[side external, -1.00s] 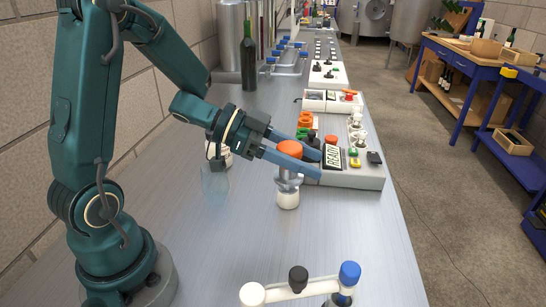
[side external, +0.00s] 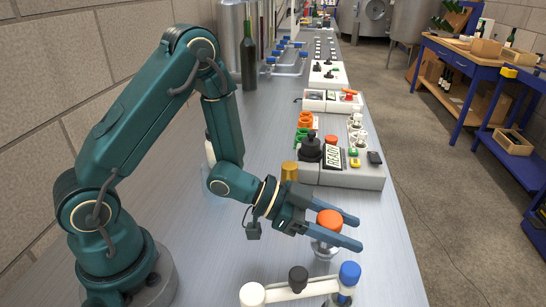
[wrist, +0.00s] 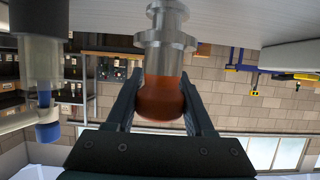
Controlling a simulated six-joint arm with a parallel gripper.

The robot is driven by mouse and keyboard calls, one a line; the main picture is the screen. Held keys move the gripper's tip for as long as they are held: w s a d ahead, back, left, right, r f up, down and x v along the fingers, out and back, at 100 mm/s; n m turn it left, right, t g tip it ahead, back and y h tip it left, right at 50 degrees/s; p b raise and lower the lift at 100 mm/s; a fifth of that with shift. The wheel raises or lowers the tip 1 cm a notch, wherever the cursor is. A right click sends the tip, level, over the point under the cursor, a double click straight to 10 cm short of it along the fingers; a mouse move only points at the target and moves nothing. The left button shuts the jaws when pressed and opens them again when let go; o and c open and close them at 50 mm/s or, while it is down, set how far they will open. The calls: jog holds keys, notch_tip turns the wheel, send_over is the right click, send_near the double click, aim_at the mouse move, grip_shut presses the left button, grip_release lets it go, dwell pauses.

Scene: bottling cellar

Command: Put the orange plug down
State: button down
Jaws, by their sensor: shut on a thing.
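The orange plug (side external: 328,219) is between the fingers of my gripper (side external: 356,232), low over the near right part of the steel bench. Its orange head shows above the fingers and a grey metal flanged part hangs below. In the wrist view my gripper (wrist: 161,82) is shut on the orange plug (wrist: 161,100), one finger on each side, with its metal flanges toward the bench at the top. I cannot tell whether its lower end touches the bench.
A white bar with white, black and blue knobs (side external: 349,270) stands close in front of my gripper. Behind are a gold cylinder (side external: 289,172) and a light control box (side external: 345,178) with a READY sign. Bare bench (side external: 385,220) lies to the right.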

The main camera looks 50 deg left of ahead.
jog(key=shift+f, duration=0.4)
jog(key=shift+f, duration=0.15)
jog(key=shift+c, duration=1.4)
grip_release()
jog(key=shift+s+a+r, duration=0.1)
jog(key=shift+a+r, duration=0.15)
jog(key=v, duration=0.7)
jog(key=shift+s, duration=0.1)
